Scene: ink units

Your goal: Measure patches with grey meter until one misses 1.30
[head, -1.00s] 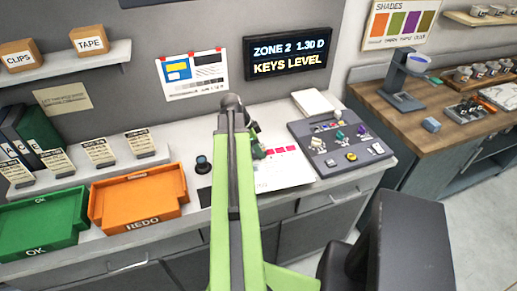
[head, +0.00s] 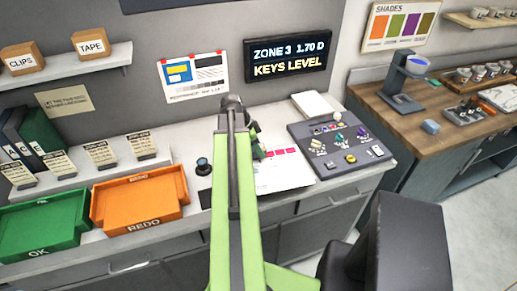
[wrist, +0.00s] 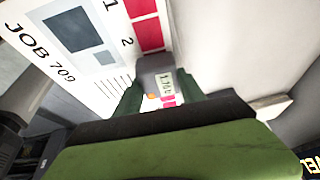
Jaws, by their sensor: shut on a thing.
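My gripper (wrist: 165,97) is shut on the grey meter (wrist: 152,68), whose small display appears to read 1.70. The meter is over the lower part of the patch strip on the white sheet (wrist: 85,75), marked JOB 709. Red patch 1 (wrist: 140,7) and red patch 2 (wrist: 150,34) show clear above it; a bit of red shows by the meter's near end. In the head view the sheet (head: 290,176) lies on the counter, partly behind my arm. The wall display (head: 290,59) reads ZONE 3, 1.70 D, KEYS LEVEL.
A grey control panel (head: 318,162) with coloured knobs stands right of the sheet. An orange REDO tray (head: 140,226) and a green OK tray (head: 40,252) are at the left. A small dark knob-like object (head: 203,166) stands between tray and arm.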

